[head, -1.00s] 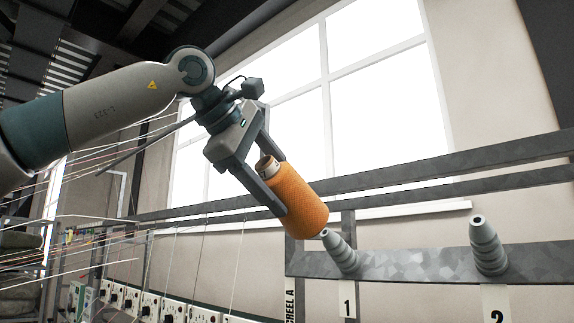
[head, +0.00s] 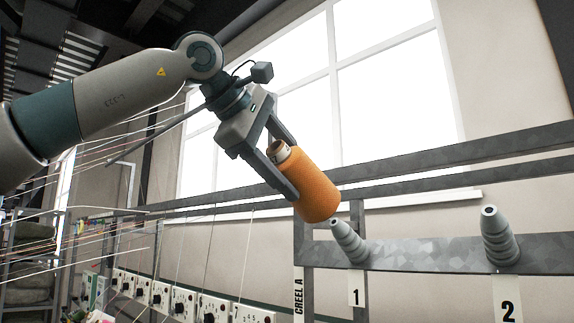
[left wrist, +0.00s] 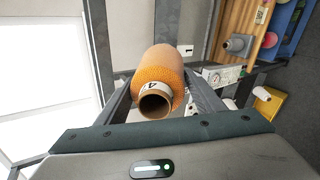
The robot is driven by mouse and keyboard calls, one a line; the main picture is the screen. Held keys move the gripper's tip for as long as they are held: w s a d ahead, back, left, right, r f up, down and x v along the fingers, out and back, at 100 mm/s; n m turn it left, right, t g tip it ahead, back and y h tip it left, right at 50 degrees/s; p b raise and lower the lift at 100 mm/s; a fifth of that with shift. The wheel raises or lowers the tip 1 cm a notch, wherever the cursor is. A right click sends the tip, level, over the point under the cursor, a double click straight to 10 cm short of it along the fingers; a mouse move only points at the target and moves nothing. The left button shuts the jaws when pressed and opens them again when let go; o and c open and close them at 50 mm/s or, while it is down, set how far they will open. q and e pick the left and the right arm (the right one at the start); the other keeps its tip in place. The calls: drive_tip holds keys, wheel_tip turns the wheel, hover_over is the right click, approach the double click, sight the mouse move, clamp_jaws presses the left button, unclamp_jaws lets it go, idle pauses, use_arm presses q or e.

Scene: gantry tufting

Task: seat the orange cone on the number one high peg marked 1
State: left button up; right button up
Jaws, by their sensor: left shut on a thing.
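The orange cone (head: 314,186) is a yarn package on a tube. My left gripper (head: 285,180) is shut on it and holds it tilted, in the air, up and left of the peg marked 1. The grey stepped peg (head: 349,242) sticks out from the rail above the label 1 (head: 356,290). The cone's lower end is close to the peg's tip; I cannot tell whether they touch. In the left wrist view the cone (left wrist: 160,75) lies between the fingers, its open tube end with a number label facing the camera. My right gripper is not in view.
A second peg (head: 498,235) stands on the same metal rail (head: 430,254), above the label 2 (head: 507,300). Horizontal bars (head: 440,183) run behind the cone. Thin yarns and a row of control boxes (head: 180,300) are at left.

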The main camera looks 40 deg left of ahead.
sight(334, 222)
use_arm(q)
drive_tip(key=shift+x, duration=1.9)
drive_tip(key=shift+f+x, duration=0.15)
drive_tip(key=shift+x, duration=1.3)
drive_tip(key=shift+f+x, duration=0.15)
drive_tip(key=shift+x, duration=1.25)
drive_tip(key=shift+f+x, duration=0.25)
drive_tip(key=shift+x, duration=2.35)
drive_tip(key=shift+s, duration=0.15)
drive_tip(key=o, duration=1.6)
drive_tip(key=shift+s, duration=0.15)
